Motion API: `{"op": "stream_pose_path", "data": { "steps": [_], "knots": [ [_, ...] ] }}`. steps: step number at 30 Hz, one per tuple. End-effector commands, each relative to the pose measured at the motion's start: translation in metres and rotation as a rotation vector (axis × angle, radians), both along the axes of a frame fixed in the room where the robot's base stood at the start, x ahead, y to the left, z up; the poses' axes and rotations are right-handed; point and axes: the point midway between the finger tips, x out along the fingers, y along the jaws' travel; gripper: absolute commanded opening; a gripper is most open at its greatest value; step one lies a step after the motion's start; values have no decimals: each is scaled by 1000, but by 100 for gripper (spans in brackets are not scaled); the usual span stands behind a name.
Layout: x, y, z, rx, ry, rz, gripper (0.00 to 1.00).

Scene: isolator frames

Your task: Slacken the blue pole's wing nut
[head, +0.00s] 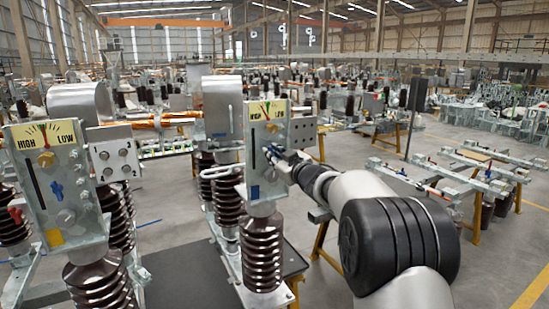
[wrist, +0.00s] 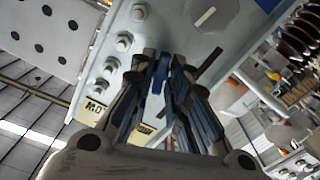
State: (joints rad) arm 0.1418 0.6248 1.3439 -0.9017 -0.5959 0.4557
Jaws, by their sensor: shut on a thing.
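The blue pole's grey plate (head: 256,172) stands in the middle of the head view, with a blue square mark (head: 254,191) low on its face. It carries a yellow HIGH/LOW scale (head: 268,110) and a dark slot. My gripper (head: 277,154) reaches this plate from the right, at the height of the slot's lower part. In the wrist view my gripper (wrist: 165,68) is shut on the blue wing nut (wrist: 158,75), which shows between the fingertips. The fingers hide most of the nut, and its stud is not visible.
A similar pole plate (head: 88,210) with a blue wing nut (head: 56,190) and a yellow mark (head: 53,238) stands at left. Side bolts (wrist: 124,41) sit close to my fingers. Floor at right is partly open.

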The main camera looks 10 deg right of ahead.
Motion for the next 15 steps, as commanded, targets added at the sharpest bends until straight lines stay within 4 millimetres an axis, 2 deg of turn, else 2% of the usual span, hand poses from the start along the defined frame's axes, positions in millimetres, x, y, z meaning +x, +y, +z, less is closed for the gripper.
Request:
{"op": "stream_pose_path", "data": {
  "steps": [15],
  "knots": [
    [0, 1, -2, -460, -149, 0, 0]
  ]
}}
